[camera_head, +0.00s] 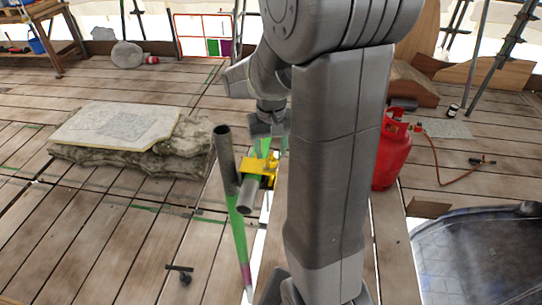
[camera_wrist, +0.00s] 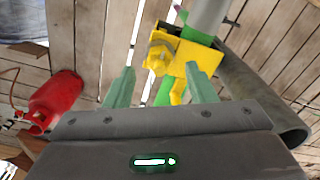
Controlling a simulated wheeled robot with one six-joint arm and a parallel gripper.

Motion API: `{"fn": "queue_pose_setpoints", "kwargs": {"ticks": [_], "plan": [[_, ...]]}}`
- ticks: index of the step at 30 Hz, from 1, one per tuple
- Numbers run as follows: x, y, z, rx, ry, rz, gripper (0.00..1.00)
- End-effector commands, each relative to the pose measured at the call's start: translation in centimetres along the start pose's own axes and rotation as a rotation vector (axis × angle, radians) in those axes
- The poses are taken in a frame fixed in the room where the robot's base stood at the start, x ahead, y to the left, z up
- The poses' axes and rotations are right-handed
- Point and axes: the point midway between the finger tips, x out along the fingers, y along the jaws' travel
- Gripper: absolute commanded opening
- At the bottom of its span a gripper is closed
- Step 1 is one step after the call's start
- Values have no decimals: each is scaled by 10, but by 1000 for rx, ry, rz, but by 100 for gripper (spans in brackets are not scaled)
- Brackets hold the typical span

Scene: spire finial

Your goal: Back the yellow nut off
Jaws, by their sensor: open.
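The yellow nut (camera_wrist: 158,60) sits on a yellow clamp (camera_wrist: 197,54) in the wrist view, a little beyond the fingertips and roughly centred between them. The clamp also shows in the head view (camera_head: 258,168), where the nut cannot be told apart from it. The clamp joins a tall, leaning pole, grey above and green below (camera_head: 226,165), and a short grey tube (camera_head: 246,196). My gripper (camera_wrist: 160,82) is open and empty, its two green fingers either side of the line to the nut. In the head view my arm partly hides the gripper.
A red gas cylinder (camera_head: 391,150) with a hose stands right of my arm. A stone slab (camera_head: 120,126) lies on rough stone at left. A small dark tool (camera_head: 181,271) lies on the planks. Gaps show between boards. The plank floor at front left is mostly clear.

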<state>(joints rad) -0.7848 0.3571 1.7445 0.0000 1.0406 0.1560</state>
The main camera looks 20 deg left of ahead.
Motion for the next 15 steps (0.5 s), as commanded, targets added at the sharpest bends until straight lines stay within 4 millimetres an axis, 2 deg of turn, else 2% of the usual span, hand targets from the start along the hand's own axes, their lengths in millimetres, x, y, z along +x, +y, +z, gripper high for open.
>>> {"fn": "queue_pose_setpoints", "kwargs": {"ticks": [1,6,15], "plan": [[9,0,1,0,-5,1,50],[30,0,1,0,-3,1,50],[37,0,0,0,1,0,50]]}}
